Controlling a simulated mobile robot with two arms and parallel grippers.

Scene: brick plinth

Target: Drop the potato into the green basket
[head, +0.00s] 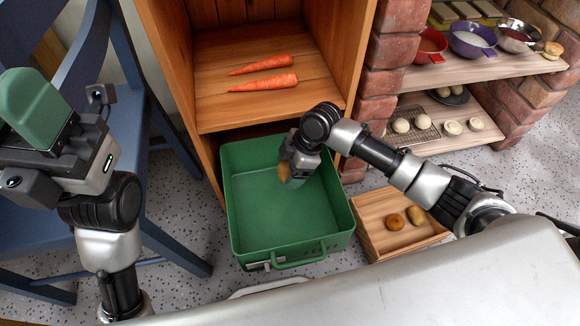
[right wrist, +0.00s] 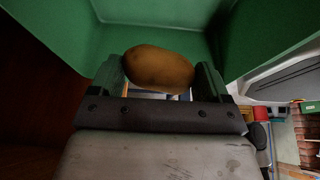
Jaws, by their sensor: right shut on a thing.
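The green basket (head: 300,222) stands on the floor in front of the wooden shelf unit, open at the top, with a handle at its front. My right gripper (head: 291,176) reaches over the basket's back part and is shut on a brown potato (head: 284,170). In the right wrist view the potato (right wrist: 160,68) sits between the two fingers, with green basket walls (right wrist: 60,45) around it. How high it is above the basket floor I cannot tell. My left gripper (head: 32,108), with green fingers, is at the left, away from the basket; its opening is not clear.
Two carrots (head: 262,74) lie on the wooden shelf (head: 225,110) behind the basket. A wooden crate (head: 372,238) with round brown items stands at its right. A blue chair (head: 150,62) is at the left. Brick-edged shelves (head: 400,70) hold bowls and buns.

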